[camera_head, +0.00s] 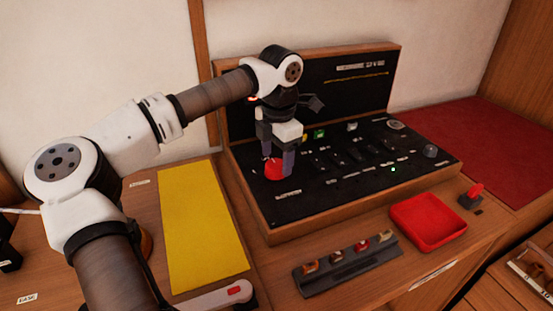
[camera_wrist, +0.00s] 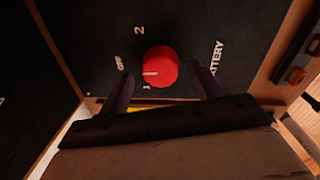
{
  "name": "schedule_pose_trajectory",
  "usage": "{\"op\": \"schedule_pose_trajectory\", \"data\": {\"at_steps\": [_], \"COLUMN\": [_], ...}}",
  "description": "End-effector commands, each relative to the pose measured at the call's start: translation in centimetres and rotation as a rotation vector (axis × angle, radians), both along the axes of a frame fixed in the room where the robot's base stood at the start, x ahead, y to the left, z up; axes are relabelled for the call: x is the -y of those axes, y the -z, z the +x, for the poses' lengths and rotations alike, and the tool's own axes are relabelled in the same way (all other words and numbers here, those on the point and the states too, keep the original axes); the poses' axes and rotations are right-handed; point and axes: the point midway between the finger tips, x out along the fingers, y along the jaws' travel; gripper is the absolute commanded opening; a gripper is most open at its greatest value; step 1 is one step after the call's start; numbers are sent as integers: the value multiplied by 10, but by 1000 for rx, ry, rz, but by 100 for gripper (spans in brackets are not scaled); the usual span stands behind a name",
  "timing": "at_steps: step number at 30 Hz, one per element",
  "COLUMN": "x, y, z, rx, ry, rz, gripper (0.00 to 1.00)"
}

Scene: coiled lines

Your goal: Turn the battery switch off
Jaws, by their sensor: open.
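The battery switch is a round red knob (camera_head: 272,172) at the near left of the black panel. In the wrist view the knob (camera_wrist: 162,64) shows a short white mark at its left edge, pointing between the printed OFF and 1. A 2 and the word BATTERY are printed around it. My gripper (camera_head: 277,163) is open above the knob, fingers pointing down. In the wrist view the two fingers (camera_wrist: 163,77) stand on either side of the knob with gaps; I cannot tell their exact height over the panel.
A yellow mat (camera_head: 200,230) lies left. A red tray (camera_head: 428,222) and a grey rack (camera_head: 345,268) lie in front.

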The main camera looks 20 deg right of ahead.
Motion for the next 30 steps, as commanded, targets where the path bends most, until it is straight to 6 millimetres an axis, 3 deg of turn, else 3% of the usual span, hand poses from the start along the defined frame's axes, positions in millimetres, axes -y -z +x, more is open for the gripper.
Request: {"op": "schedule_pose_trajectory", "data": {"at_steps": [9, 15, 21, 30], "x": [2, 2, 2, 2], "y": [-71, -108, -124, -125], "z": [-4, -6, -7, -8], "rx": [6, 4, 2, 2], "ry": [0, 1, 2, 2], "rz": [-2, -1, 0, 0], "gripper": [65, 65, 65, 65]}}
